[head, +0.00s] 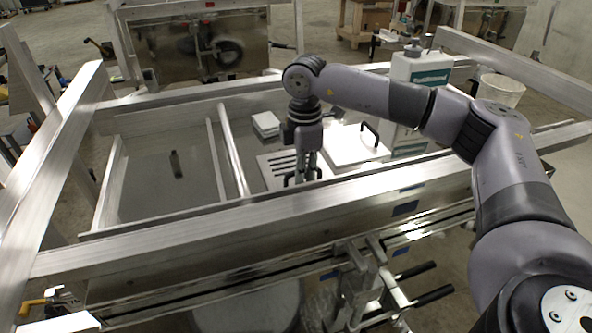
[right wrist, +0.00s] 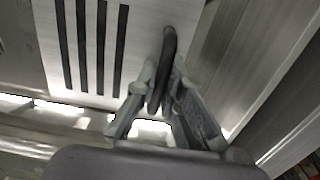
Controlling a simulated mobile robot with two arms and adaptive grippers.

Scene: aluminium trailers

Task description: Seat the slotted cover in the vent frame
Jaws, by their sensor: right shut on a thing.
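The slotted cover (head: 277,164) is a pale metal plate with several dark parallel slots, inside the trailer frame near the middle of the head view. In the right wrist view the cover (right wrist: 138,62) fills the upper left, and its dark looped handle (right wrist: 168,50) stands between my fingers. My right gripper (head: 303,179) is shut on this handle; in the wrist view its fingertips (right wrist: 163,80) lie on either side of it. The gripper hides part of the cover in the head view. I cannot make out the vent frame clearly, nor whether the cover touches it. My left gripper is not in view.
A white plate with a black handle (head: 341,148) lies right of the cover. A white jug (head: 416,85) and a bucket (head: 502,90) stand behind. A small white block (head: 266,124) lies behind the cover. The trailer's near rail (head: 200,222) runs in front.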

